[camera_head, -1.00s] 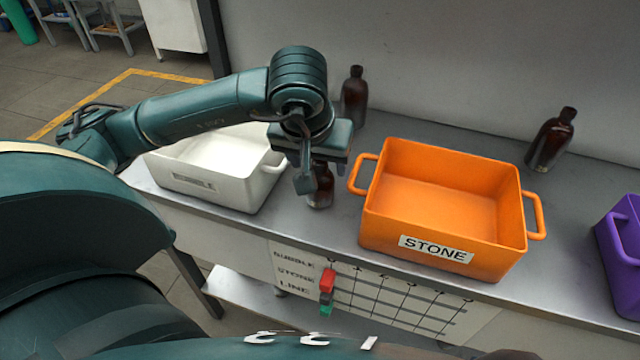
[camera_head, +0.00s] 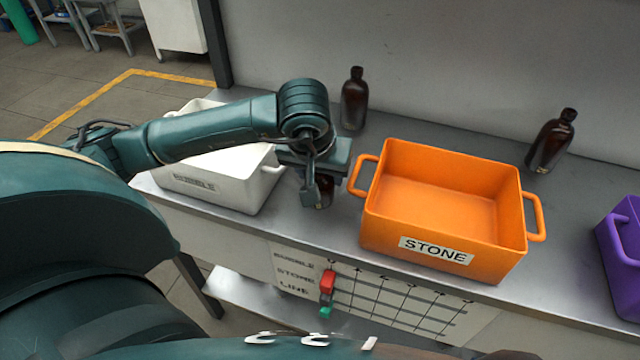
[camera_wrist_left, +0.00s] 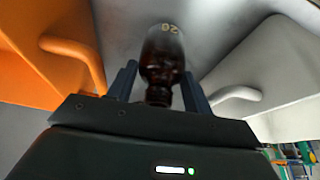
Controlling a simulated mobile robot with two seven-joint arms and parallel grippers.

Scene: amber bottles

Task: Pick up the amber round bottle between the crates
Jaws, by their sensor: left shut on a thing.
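The amber round bottle (camera_head: 324,191) stands on the grey bench between the white crate and the orange crate, mostly hidden by my left gripper in the head view. My left gripper (camera_head: 317,190) reaches down over it from above. In the left wrist view the dark brown bottle (camera_wrist_left: 162,62) sits between the two fingers of my left gripper (camera_wrist_left: 159,88), which are shut on it. Pale marks show on the bottle there. The white crate (camera_head: 215,185) is at the left and the orange crate (camera_head: 440,255), labelled STONE, at the right. My right gripper is not in view.
Another amber bottle (camera_head: 354,100) stands behind near the wall, and one more (camera_head: 551,142) behind the orange crate at the right. A purple crate (camera_head: 622,240) is at the right edge. The crate handles (camera_head: 362,174) come close on both sides of my gripper.

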